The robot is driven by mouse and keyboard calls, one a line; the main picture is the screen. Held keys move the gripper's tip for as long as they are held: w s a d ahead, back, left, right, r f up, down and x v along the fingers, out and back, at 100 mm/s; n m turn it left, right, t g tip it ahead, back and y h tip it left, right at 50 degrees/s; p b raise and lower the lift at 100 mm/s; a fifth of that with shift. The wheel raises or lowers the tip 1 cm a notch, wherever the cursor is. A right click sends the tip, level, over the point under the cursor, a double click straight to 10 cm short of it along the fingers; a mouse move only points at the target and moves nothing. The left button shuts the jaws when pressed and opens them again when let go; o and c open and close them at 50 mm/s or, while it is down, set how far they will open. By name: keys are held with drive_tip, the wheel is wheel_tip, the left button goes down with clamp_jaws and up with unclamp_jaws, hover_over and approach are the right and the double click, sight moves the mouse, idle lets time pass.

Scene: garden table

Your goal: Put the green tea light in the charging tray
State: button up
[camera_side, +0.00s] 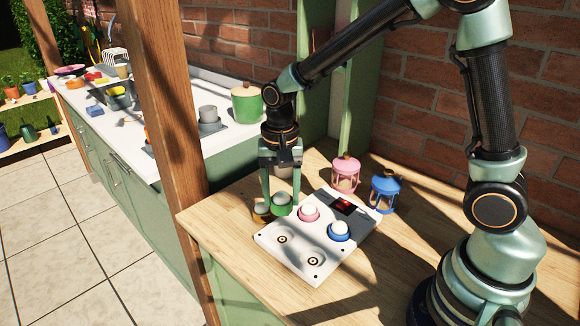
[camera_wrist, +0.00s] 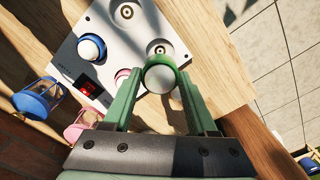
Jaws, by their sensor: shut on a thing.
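The green tea light (camera_side: 281,205), a green cup with a pale top, is between the fingers of my gripper (camera_side: 281,195). In the wrist view my gripper (camera_wrist: 159,82) is shut on the green tea light (camera_wrist: 161,77). The white charging tray (camera_side: 290,260) lies on the wooden table; it also shows in the wrist view (camera_wrist: 145,38). The green tea light appears at the tray's far left edge in the side view; its height above the surface is unclear. A pink tea light (camera_side: 309,212) and a blue tea light (camera_side: 339,230) sit in the tray. Two ringed spots (camera_side: 282,239) are bare.
A pink lantern (camera_side: 346,174) and a blue lantern (camera_side: 385,191) stand behind the tray. A small brown-orange object (camera_side: 262,211) is left of the green tea light, partly hidden. A wooden post (camera_side: 160,90) rises at the table's left corner. The table front (camera_side: 235,250) is clear.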

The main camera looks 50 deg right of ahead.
approach(283, 240)
wheel_tip(283, 240, down, 5)
drive_tip(key=shift+w+f, duration=0.1)
drive_tip(key=shift+f, duration=0.25)
idle(0.4)
drive_tip(key=shift+f, duration=0.4)
drive_tip(key=o, duration=1.3)
drive_tip(key=shift+o, duration=0.2)
wheel_tip(283, 240, up, 12)
drive_tip(key=shift+r, duration=0.8)
drive_tip(key=s+d+r+n+t, duration=0.5)
drive_tip(key=s+d+r+n, duration=0.1)
drive_tip(key=s+r+n, duration=0.3)
drive_tip(key=shift+s+r+t, duration=0.3)
drive_tip(key=shift+r, duration=0.15)
